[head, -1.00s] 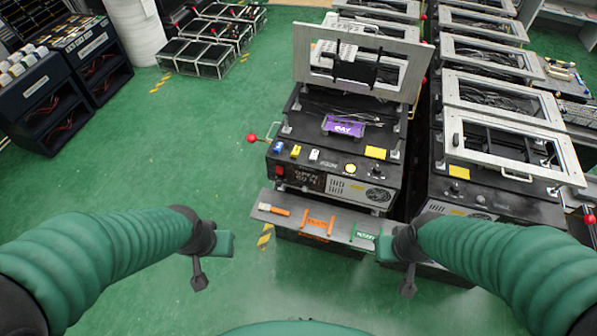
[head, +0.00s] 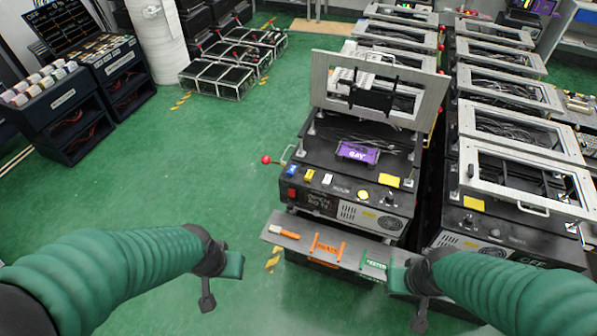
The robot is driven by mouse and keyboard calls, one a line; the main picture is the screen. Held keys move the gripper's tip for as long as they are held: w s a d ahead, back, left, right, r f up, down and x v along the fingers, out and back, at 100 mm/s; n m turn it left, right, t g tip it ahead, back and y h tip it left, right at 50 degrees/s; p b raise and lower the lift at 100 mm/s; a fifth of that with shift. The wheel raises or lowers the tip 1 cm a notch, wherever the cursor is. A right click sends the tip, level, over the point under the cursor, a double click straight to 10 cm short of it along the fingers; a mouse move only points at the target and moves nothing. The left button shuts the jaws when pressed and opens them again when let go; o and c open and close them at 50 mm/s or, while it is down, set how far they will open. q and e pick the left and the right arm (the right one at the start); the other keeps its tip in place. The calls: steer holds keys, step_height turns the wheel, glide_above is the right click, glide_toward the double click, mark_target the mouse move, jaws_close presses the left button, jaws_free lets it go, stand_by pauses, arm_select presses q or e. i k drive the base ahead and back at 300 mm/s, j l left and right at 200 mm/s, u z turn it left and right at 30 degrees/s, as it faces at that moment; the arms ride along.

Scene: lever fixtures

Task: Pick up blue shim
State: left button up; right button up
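A small blue block (head: 291,171), which looks like the blue shim, sits on the front top edge of the black fixture (head: 385,219), at its left end. A yellow block (head: 309,175) and a white block (head: 327,179) stand in a row to its right. My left gripper (head: 221,281) hangs over the green floor, left of and nearer than the fixture, apart from the block. My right gripper (head: 409,296) is by the right end of the fixture's front shelf. Neither appears to hold anything, and the finger gaps are not clear.
A red-knobbed lever (head: 266,159) sticks out left of the fixture. More fixtures stand right.

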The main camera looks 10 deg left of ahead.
mark_target(293, 167)
steer(key=z, duration=0.25)
steer(key=i+j+z, duration=0.15)
steer(key=z, duration=0.25)
steer(key=j+z, duration=0.4)
steer(key=i+j+z, duration=0.1)
steer(key=z, duration=0.3)
steer(key=j+z, duration=0.5)
steer(key=j, duration=0.55)
steer(key=k+j+z, duration=0.1)
steer(key=j, duration=0.5)
steer(key=k+j+z, duration=0.1)
steer(key=j, duration=0.55)
